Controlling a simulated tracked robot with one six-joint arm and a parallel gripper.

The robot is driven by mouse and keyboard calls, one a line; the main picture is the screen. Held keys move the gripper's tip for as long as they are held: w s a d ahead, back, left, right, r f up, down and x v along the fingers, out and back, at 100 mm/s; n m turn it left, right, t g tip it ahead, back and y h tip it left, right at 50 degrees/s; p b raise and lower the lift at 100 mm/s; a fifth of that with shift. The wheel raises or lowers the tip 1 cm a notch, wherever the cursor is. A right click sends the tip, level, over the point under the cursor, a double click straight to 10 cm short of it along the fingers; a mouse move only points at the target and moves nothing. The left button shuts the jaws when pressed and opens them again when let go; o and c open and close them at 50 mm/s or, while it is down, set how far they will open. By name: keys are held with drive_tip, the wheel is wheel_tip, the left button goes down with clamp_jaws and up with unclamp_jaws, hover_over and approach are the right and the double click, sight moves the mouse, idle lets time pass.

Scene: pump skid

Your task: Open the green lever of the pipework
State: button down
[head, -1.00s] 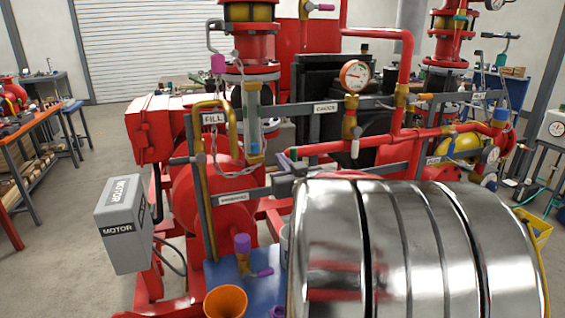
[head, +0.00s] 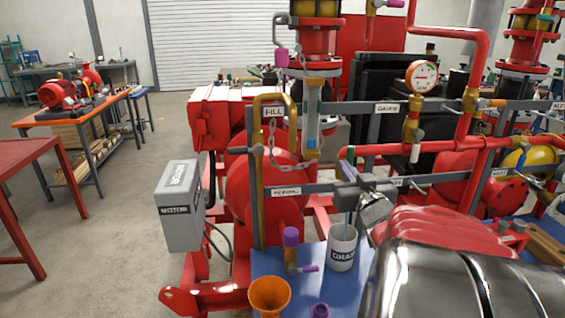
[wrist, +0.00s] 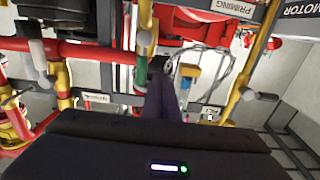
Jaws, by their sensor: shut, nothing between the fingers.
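The green lever (head: 350,154) is a short green handle by the left end of a red horizontal pipe in the head view. In the wrist view it shows as a green bar (wrist: 142,76) hanging beside a pale pipe fitting. My gripper (wrist: 160,68) is shut and empty, its dark fingers just right of the green bar in that picture. I cannot tell whether they touch it. In the head view my arm comes in from the lower right, with its grey end close to the lever. The fingertips are hard to make out there.
Grey labelled rails (head: 345,108) and a pressure gauge (head: 422,77) crowd the area. A yellow bent pipe (head: 270,99) stands at left. Below are a DRAIN cup (head: 342,252), an orange funnel (head: 268,296) and a purple-capped valve (head: 291,240).

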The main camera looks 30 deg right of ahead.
drive_tip(key=v, duration=0.3)
drive_tip(key=shift+s, duration=0.1)
idle(0.5)
